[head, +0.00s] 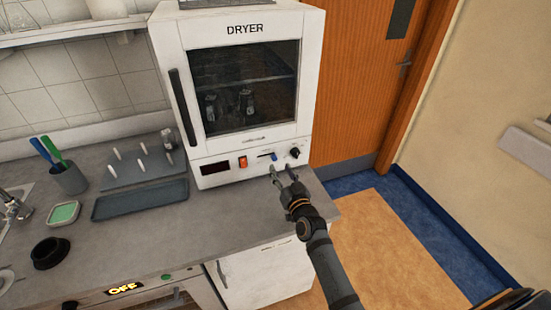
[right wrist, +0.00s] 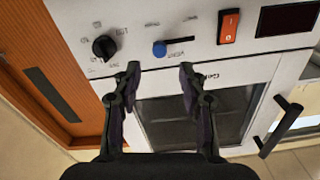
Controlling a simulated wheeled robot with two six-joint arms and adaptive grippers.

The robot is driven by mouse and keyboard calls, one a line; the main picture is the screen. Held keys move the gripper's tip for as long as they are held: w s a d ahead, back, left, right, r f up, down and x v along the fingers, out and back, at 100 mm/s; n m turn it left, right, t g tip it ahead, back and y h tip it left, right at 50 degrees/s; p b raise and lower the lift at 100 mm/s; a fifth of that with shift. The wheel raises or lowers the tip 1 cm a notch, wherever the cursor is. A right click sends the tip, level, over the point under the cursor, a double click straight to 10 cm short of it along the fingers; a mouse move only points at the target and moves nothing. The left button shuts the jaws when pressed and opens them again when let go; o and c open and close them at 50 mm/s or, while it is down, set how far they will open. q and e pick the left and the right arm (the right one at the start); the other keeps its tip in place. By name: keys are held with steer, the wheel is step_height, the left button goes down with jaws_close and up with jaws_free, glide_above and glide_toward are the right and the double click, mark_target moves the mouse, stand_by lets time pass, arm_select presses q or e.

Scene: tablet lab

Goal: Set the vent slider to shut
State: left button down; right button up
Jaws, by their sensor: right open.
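The white dryer (head: 310,80) stands on the counter with its door closed. Its vent slider has a blue knob (head: 274,157) on the lower front panel. In the right wrist view, where the panel looks upside down, the blue knob (right wrist: 159,48) sits at the left end of its short slot; the small labels are too blurred to read. My right gripper (head: 283,172) is open and empty in front of the panel. In the right wrist view its fingertips (right wrist: 160,70) are spread either side of the knob's line, seemingly apart from it. My left gripper is not in view.
A black dial (right wrist: 104,48) and an orange-red switch (right wrist: 229,26) flank the slider, with a dark display (head: 215,168) beyond. A grey tray (head: 140,200), a peg rack (head: 120,182) and a pen cup (head: 70,181) are on the counter to the left.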

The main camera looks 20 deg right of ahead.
mark_target(275, 159)
steer(key=w, duration=0.4)
steer(key=shift+w+f, duration=0.1)
steer(key=shift+w, duration=0.1)
steer(key=shift+w+a, duration=0.1)
steer(key=shift+w, duration=0.85)
steer(key=shift+c, duration=0.2)
steer(key=c, duration=0.5)
jaws_close()
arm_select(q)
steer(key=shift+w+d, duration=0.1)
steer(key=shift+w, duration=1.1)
